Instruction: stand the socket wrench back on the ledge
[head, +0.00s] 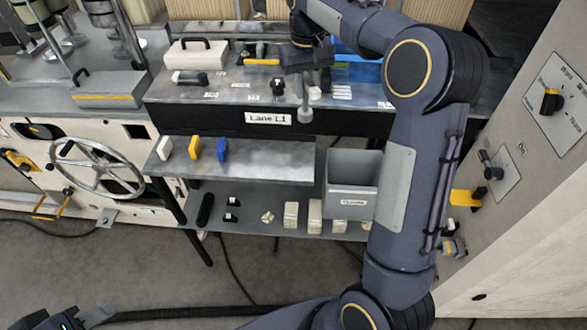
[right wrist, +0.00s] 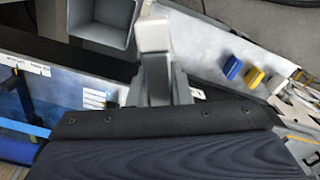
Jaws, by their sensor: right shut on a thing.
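My right gripper (head: 304,72) is over the bench top near its front edge, pointing down. It is shut on a grey upright tool, which I take to be the socket wrench (head: 305,112). The tool's rounded lower end hangs in front of the black bench front, right of the "Lane L1" label. Which surface is the ledge is not clear. My left gripper (head: 92,317) is at the lower left, cut by the frame; its jaws are unclear.
A grey shelf (head: 250,165) below the bench front holds white, yellow and blue pieces at its left. A grey bin (head: 352,185) stands right of it. The lower shelf holds several small blocks. A pale control panel stands at the right. A handwheel (head: 97,170) is at left.

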